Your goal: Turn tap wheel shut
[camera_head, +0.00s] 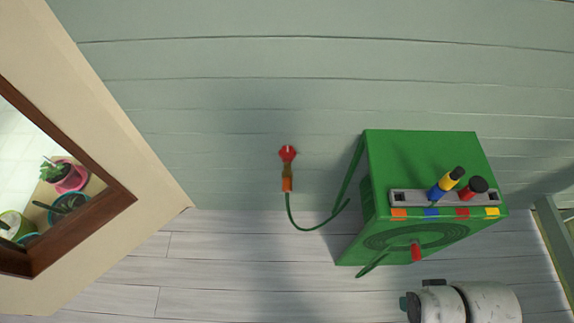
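A small red tap wheel (288,151) is on a brass-coloured tap (287,170) at the pale green plank wall, in the middle of the head view. An orange connector (287,185) is below the tap, and a green hose (303,227) runs from it down and right towards the green reel box. My gripper (434,283) seems to be at the lower right, where white rounded parts of my arm show. Its fingers cannot be made out, and it is well apart from the tap wheel.
A green hose reel box (420,160) stands right of the tap, with coloured nozzles in a grey holder (400,198) and a red crank handle (416,252). A wood-framed opening (100,205) with potted plants is at left. Grey plank floor (230,260) is clear between.

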